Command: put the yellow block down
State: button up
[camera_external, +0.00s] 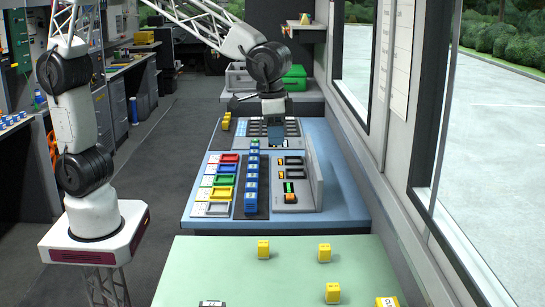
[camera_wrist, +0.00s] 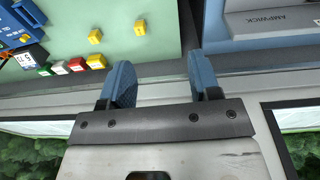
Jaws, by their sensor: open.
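My gripper (camera_external: 275,133) is over the back part of the blue console in the external view. In the wrist view its two blue fingers (camera_wrist: 161,80) are apart with nothing between them. Another yellow block (camera_external: 227,120) is at the console's back left corner. The wrist view shows yellow blocks (camera_wrist: 95,36) and (camera_wrist: 140,27) on the green surface, apart from the fingers. Which one the task names, I cannot tell.
The blue console (camera_external: 345,190) holds coloured trays (camera_external: 222,180), a row of blue blocks (camera_external: 251,180) and a grey slotted panel (camera_external: 290,205) with a raised side wall. A green bin (camera_external: 294,78) stands behind. Windows line the right side. Much of the green table (camera_external: 210,265) is clear.

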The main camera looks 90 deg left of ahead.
jog(key=s+a+r, duration=0.4)
jog(key=s+a, duration=0.5)
jog(key=s+a+f, duration=0.1)
jog(key=s+a, duration=0.5)
jog(key=s, duration=0.7)
jog(key=s+a+f+t, duration=0.1)
jog(key=s+a, duration=0.6)
jog(key=s, duration=0.6)
jog(key=shift+a+f+t, duration=0.2)
jog(key=shift+f+t, duration=0.1)
